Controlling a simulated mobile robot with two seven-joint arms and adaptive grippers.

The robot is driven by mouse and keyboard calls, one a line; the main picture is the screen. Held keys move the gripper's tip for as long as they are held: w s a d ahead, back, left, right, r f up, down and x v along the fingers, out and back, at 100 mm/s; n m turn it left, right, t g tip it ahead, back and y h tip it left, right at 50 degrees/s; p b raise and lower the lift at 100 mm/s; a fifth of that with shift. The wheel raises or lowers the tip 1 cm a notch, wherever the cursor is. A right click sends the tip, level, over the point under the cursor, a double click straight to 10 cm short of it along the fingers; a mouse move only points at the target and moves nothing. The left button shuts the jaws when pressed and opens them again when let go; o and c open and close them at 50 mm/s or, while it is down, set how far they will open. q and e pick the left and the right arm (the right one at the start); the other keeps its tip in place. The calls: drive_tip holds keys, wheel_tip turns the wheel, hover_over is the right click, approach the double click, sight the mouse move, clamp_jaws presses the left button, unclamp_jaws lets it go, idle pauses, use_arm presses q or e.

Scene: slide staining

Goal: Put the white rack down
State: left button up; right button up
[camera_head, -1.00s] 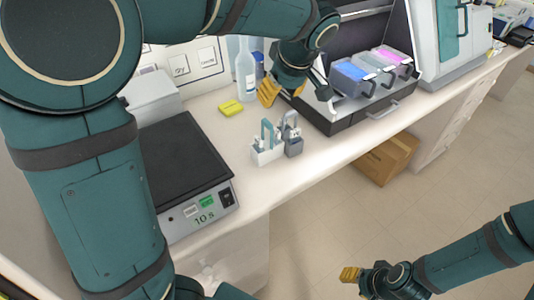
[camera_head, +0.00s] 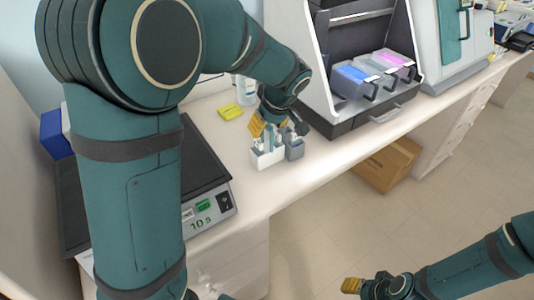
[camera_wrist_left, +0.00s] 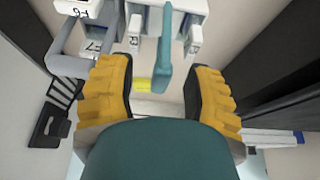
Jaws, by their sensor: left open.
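The white rack (camera_head: 267,158) stands upright on the bench, beside a grey rack (camera_head: 294,148) on its right. My left gripper (camera_head: 273,130) is just above the white rack and hides part of its top. In the left wrist view, the white rack's teal handle (camera_wrist_left: 165,55) shows between the two yellow fingers of the open left gripper (camera_wrist_left: 162,90), with a gap on both sides. The grey rack (camera_wrist_left: 72,62) is at the left there. My right gripper (camera_head: 362,286) hangs low over the floor, away from the bench; its jaw opening is unclear.
A black-topped device (camera_head: 206,160) with a "10 s" display stands left of the racks. A hood (camera_head: 345,120) with blue and pink staining trays is to the right. A yellow object (camera_head: 230,112) lies behind. Bare bench lies in front of the racks.

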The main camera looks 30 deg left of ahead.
use_arm(q)
drive_tip(key=shift+a+f, duration=0.1)
drive_tip(key=shift+f, duration=0.15)
drive_tip(key=shift+c, duration=0.4)
clamp_jaws()
drive_tip(key=shift+r, duration=0.1)
